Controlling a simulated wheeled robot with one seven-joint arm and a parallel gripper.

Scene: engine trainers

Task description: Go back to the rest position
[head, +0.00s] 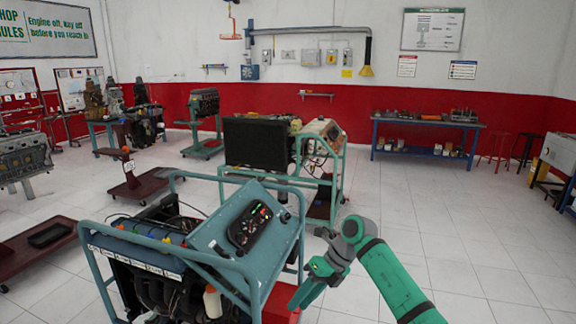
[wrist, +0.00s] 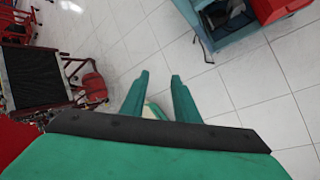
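My arm reaches in from the lower right of the head view. My gripper (head: 304,292) points down and to the left, beside the right end of the teal engine trainer (head: 230,232) and apart from its control panel (head: 250,226). In the wrist view my gripper (wrist: 160,85) shows two green fingers spread apart. White floor tiles show between the tips, and nothing is held. A small pale green shape sits low between the finger bases; I cannot tell what it is.
A red box (head: 281,304) is at the trainer's lower right, close to my gripper. A second trainer with a black radiator (head: 256,144) stands behind. A blue workbench (head: 425,124) is at the back wall. The tiled floor at right (head: 480,235) is clear.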

